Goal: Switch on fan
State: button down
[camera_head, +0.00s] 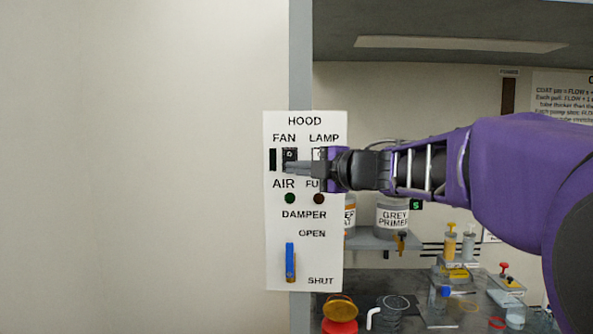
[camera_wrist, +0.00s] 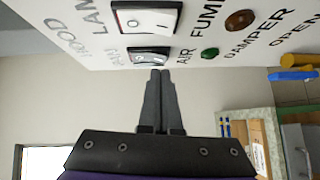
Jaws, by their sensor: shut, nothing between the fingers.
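The white hood panel (camera_head: 315,235) carries the fan switch (camera_head: 290,154), a dark rocker under the word FAN. The fan switch also shows in the wrist view (camera_wrist: 148,56), just beyond my fingertips. My gripper (camera_head: 287,168) is shut and empty, its fingertips at the lower part of the fan switch. I cannot tell whether they touch it. The AIR lamp (camera_head: 290,198) is dark green and looks unlit; it also shows in the wrist view (camera_wrist: 210,53). The rocker's exact tilt is unclear.
The lamp switch (camera_wrist: 146,17) sits beside the fan switch, partly hidden by my gripper in the head view. The FUME lamp (camera_wrist: 240,20) is dark brown. A blue damper lever (camera_head: 290,262) is below. Jars and bottles stand inside the hood. Left of the panel is bare wall.

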jog(key=shift+w, duration=0.45)
jog(key=shift+w+d+f, duration=0.1)
jog(key=shift+w+f, duration=0.05)
jog(key=shift+w, duration=0.1)
jog(key=shift+s+f, duration=0.1)
dwell(0.4)
